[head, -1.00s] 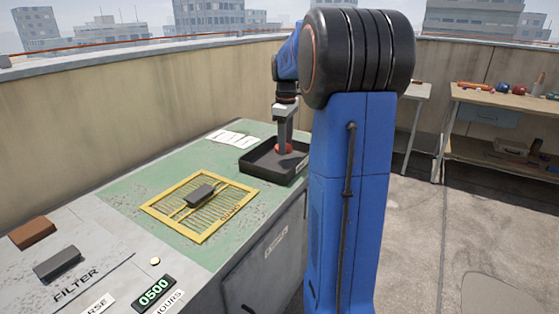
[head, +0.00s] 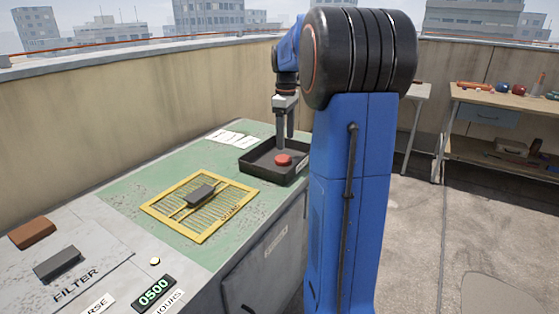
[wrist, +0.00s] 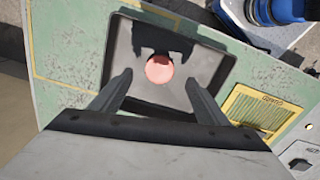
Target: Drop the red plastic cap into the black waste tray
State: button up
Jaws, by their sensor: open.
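The red plastic cap (head: 283,160) lies on the floor of the black waste tray (head: 262,172), at the far right of the green bench top. In the wrist view the cap (wrist: 159,69) shows as a pale red disc inside the tray (wrist: 118,62), beyond my fingertips. My gripper (head: 285,138) is above the tray with its fingers pointing down. In the wrist view my gripper (wrist: 158,82) has its two fingers spread wide, with nothing between them touching the cap.
A yellow grille (head: 170,208) with a dark handle (head: 200,194) lies left of the tray. White papers (head: 232,138) lie behind it. A brown block (head: 32,233) and a grey block (head: 57,262) sit at the near left. A workbench (head: 500,97) stands at the right.

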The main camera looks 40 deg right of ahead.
notch_tip(320, 180, up, 15)
jog(key=shift+f, duration=0.2)
dwell(0.6)
